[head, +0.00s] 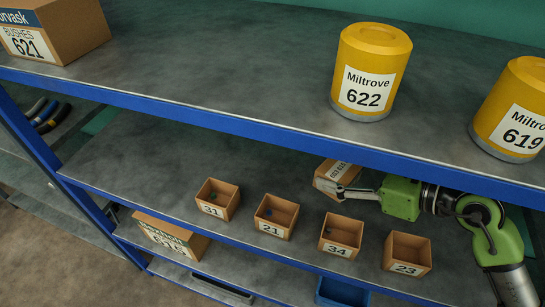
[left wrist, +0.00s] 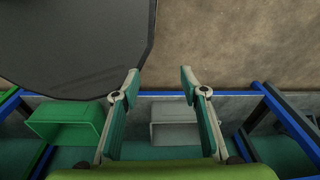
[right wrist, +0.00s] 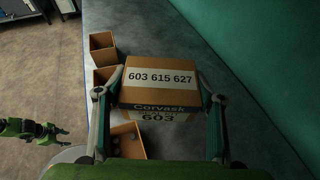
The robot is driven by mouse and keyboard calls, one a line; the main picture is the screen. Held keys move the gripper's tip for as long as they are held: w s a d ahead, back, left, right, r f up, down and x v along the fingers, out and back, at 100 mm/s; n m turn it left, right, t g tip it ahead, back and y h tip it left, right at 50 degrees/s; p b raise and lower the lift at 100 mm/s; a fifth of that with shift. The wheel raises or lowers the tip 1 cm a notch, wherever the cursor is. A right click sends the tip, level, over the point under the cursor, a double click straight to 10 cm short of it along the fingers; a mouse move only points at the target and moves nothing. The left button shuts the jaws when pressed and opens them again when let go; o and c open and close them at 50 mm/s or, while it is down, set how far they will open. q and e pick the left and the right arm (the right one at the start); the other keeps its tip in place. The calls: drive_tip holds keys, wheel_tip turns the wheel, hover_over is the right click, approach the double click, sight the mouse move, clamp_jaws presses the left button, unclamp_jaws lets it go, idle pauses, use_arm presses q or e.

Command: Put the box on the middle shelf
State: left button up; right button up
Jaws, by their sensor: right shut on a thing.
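The cardboard box (head: 334,172) is at the middle shelf (head: 140,165), behind the row of small open bins. The upper shelf's blue front edge hides part of it. In the right wrist view the box (right wrist: 162,78) shows labels "603 615 627" and "Corvask 603". My right gripper (head: 345,188) is shut on it, one finger on each side, and both fingers also show in the right wrist view (right wrist: 160,100). I cannot tell whether the box touches the shelf. My left gripper (left wrist: 160,78) is open and empty, seen only in its wrist view.
Several open bins stand along the middle shelf's front, among them bins 31 (head: 217,198), 21 (head: 276,216), 34 (head: 341,235) and 23 (head: 407,254). Yellow canisters 622 (head: 370,70) and 619 (head: 515,110) and box 621 (head: 55,25) are on the upper shelf. The middle shelf's left part is clear.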

drive_tip(key=w+a+p, duration=0.2)
drive_tip(key=w+a, duration=0.1)
drive_tip(key=p, duration=0.2)
hover_over(292, 179)
drive_tip(key=f, duration=0.8)
drive_tip(key=shift+s+d+f, duration=0.1)
drive_tip(key=shift+s+d, duration=0.1)
drive_tip(key=shift+s, duration=0.15)
drive_tip(key=shift+w+a+f+p, duration=0.3)
drive_tip(key=shift+f, duration=0.15)
wheel_tip(292, 179, down, 2)
drive_tip(key=shift+f+p, duration=0.1)
drive_tip(key=shift+p, duration=0.3)
drive_tip(key=shift+f, duration=0.45)
use_arm(q)
drive_tip(key=s+r, duration=0.4)
drive_tip(key=r, duration=0.1)
drive_tip(key=shift+r+g, duration=0.25)
drive_tip(key=shift+g, duration=0.05)
drive_tip(key=shift+d+f, duration=0.1)
use_arm(e)
drive_tip(key=shift+f, duration=0.1)
